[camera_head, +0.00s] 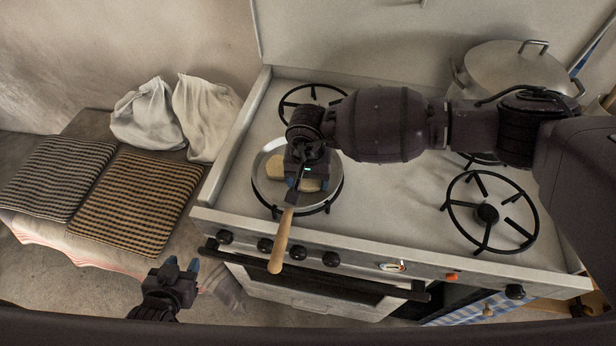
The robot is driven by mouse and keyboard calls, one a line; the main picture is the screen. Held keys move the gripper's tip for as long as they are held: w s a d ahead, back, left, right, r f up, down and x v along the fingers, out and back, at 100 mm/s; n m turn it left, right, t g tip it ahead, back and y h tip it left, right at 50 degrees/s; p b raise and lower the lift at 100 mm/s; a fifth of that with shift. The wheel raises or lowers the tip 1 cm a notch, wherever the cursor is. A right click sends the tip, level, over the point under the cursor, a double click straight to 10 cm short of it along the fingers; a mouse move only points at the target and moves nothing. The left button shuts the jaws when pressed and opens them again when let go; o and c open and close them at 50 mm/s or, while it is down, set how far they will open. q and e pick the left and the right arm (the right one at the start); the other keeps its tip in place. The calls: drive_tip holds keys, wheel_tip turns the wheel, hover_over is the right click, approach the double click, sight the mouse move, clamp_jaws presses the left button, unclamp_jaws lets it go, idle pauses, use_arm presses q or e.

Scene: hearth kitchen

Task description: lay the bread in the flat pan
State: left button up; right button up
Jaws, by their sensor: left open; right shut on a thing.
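The flat pan (262,190) is a shallow metal pan on the front left burner, its wooden handle (281,241) pointing over the stove's front edge. Pale tan bread (275,164) shows within the pan's outline, left of my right gripper (308,185). More tan bread shows between that gripper's fingers, which are shut on it from above. The gripper hides the middle, so I cannot tell whether this is one piece or two, or whether the held bread touches the pan. My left gripper (181,266) is open and empty, low in front of the bench.
A large lidded pot (513,75) stands at the back right of the stove. The front right burner (487,213) is bare. Two checked cushions (133,203) and white cloth bags (145,116) lie on the bench at left. My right arm crosses above the stove.

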sight(308, 182)
drive_tip(key=shift+f, duration=0.15)
drive_tip(key=o, duration=0.6)
drive_tip(key=shift+o, duration=0.4)
drive_tip(key=shift+r, duration=0.25)
wheel_tip(308, 182, up, 12)
drive_tip(key=shift+f, duration=0.1)
drive_tip(key=shift+s, duration=0.1)
